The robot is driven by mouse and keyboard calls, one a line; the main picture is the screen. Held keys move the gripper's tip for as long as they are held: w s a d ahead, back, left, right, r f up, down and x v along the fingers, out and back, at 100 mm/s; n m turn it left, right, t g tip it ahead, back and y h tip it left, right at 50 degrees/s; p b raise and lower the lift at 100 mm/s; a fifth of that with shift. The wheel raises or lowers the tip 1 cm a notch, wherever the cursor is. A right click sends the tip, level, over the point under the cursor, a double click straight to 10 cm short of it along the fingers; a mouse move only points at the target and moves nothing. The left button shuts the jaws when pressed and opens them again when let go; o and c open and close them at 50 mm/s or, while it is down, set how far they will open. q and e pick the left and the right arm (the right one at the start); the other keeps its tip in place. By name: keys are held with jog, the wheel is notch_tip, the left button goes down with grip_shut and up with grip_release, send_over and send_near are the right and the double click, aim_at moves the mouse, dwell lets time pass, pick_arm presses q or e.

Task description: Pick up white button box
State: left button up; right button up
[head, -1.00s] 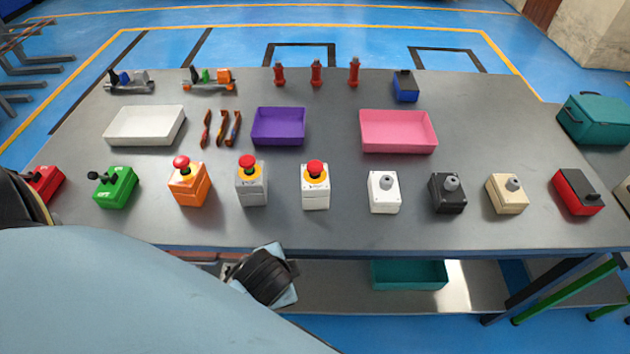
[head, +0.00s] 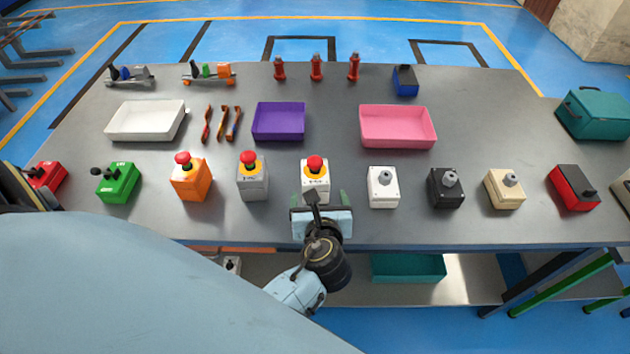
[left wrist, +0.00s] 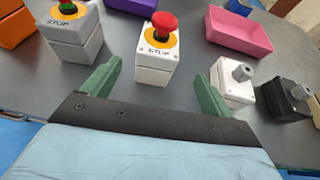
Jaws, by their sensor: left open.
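A white box with a red mushroom button on a yellow ring (head: 315,184) stands upright near the table's front edge, in the middle of the row. It also shows in the left wrist view (left wrist: 153,67), straight ahead between the green fingers. My left gripper (head: 319,199) is open and empty, just in front of this box; its fingers (left wrist: 158,72) point toward it, one to each side. The gripper hides the box's lower front in the head view. Another white box, with a grey knob (head: 382,190), stands to the right. My right gripper is not in view.
A grey box with a red button (head: 252,182) stands left of the white one, with an orange one (head: 190,183) beyond. A black knob box (head: 446,190) stands further right. White (head: 146,122), purple (head: 278,122) and pink (head: 397,127) trays lie behind the row.

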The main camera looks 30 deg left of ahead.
aim_at(315, 177)
pick_arm(q)
jog(key=b+x, duration=0.1)
jog(key=x, duration=1)
jog(key=shift+s+a, duration=0.1)
jog(key=shift+c, duration=0.3)
jog(key=c, duration=1.1)
notch_tip(315, 177, up, 9)
jog(key=p, duration=0.2)
jog(key=shift+p, duration=0.4)
jog(key=shift+c, duration=0.2)
jog(key=shift+r, duration=0.5)
jog(key=shift+r, duration=0.1)
